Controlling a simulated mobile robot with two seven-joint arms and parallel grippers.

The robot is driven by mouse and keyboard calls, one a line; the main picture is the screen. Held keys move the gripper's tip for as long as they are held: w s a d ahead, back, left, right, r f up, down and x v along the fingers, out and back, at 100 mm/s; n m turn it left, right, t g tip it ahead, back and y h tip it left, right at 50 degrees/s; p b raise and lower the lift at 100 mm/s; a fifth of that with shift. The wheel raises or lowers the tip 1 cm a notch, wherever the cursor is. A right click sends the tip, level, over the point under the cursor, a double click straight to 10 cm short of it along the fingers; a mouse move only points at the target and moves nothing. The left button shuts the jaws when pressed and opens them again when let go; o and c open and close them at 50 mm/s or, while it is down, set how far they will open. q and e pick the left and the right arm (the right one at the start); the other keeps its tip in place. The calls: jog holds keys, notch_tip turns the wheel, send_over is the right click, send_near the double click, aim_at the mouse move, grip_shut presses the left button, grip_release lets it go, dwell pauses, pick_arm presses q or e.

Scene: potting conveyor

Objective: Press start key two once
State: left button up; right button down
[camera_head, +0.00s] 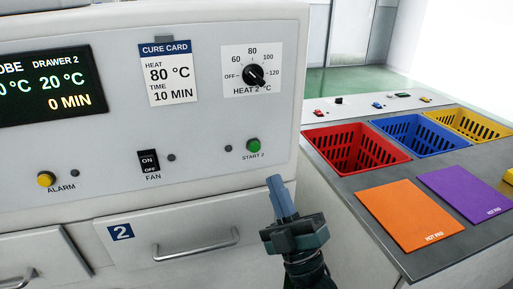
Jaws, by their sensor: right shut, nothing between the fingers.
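Start key two is a green round button (253,145) on the white panel, with the label START 2 under it. A small dark dot sits to its left. My right gripper (277,182) is in front of the panel, below and slightly right of the green button. Its blue-grey fingers are shut and empty and point up. The fingertips look apart from the button. The green button is in full view. My left gripper is not in view.
The panel also has a heat 2 knob (254,75), a fan switch (149,161), a yellow alarm button (46,179) and a display (52,87). Drawer 2 (140,250) lies below. At right, a grey counter holds red (352,131), blue and yellow baskets and hot pads.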

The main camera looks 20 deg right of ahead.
aim_at(255, 147)
pick_arm(q)
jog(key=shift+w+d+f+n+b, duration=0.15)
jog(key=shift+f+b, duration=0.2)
jog(key=shift+b, duration=0.4)
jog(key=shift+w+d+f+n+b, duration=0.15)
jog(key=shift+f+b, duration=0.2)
jog(key=shift+b, duration=0.35)
pick_arm(e)
jog(key=shift+w+a, duration=0.1)
jog(key=shift+w, duration=4.35)
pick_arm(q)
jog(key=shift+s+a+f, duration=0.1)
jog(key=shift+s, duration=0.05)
pick_arm(e)
jog(key=shift+w, duration=0.1)
jog(key=shift+w, duration=0.3)
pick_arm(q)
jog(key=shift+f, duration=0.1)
pick_arm(e)
jog(key=shift+w, duration=0.45)
jog(key=shift+s, duration=0.1)
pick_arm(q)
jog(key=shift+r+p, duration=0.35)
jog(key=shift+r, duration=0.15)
pick_arm(e)
jog(key=shift+s, duration=0.8)
